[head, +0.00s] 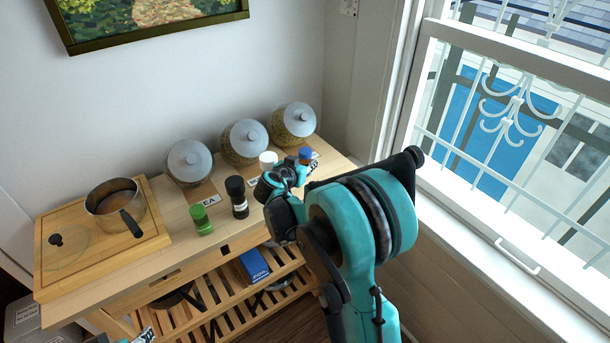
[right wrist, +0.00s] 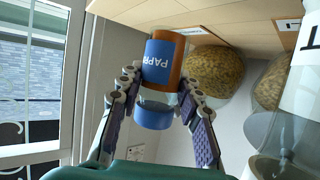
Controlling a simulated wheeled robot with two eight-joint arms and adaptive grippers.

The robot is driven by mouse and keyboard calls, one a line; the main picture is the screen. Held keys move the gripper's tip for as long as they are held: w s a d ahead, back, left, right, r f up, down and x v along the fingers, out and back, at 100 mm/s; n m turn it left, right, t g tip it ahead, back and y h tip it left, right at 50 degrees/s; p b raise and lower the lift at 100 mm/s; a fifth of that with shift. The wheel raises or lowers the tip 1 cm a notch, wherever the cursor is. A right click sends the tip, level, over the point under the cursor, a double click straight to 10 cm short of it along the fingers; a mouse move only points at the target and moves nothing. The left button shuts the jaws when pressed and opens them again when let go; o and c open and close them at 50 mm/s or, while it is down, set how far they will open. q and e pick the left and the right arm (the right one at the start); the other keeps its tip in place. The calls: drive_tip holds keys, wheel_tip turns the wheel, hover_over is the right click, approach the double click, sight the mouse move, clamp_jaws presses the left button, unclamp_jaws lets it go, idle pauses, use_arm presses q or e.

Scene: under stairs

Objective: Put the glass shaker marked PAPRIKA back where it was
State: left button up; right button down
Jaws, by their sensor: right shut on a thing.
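The PAPRIKA shaker (right wrist: 163,65) has a blue label, orange-brown contents and a blue cap. In the head view its blue cap (head: 305,153) shows at the right end of the table. My right gripper (right wrist: 165,100) is shut on the shaker, a finger on each side; it also shows in the head view (head: 303,167). In the wrist view the picture is upside down, with the shaker's base close to the wooden table (right wrist: 210,20). I cannot tell whether it touches. A small part of my left arm or gripper (head: 146,335) shows at the bottom left edge.
Green (head: 201,220), black (head: 238,198) and white-capped (head: 267,160) shakers stand left of my right gripper. Lidded jars (head: 189,162) (head: 244,142) (head: 293,124) stand behind, with labels before them. A pot (head: 115,203) is on a board (head: 75,272). A window is at right.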

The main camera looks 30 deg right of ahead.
drive_tip(key=shift+f+b, duration=0.95)
drive_tip(key=shift+f, duration=1)
drive_tip(key=shift+f, duration=0.15)
drive_tip(key=c, duration=1)
unclamp_jaws()
drive_tip(key=shift+c, duration=0.2)
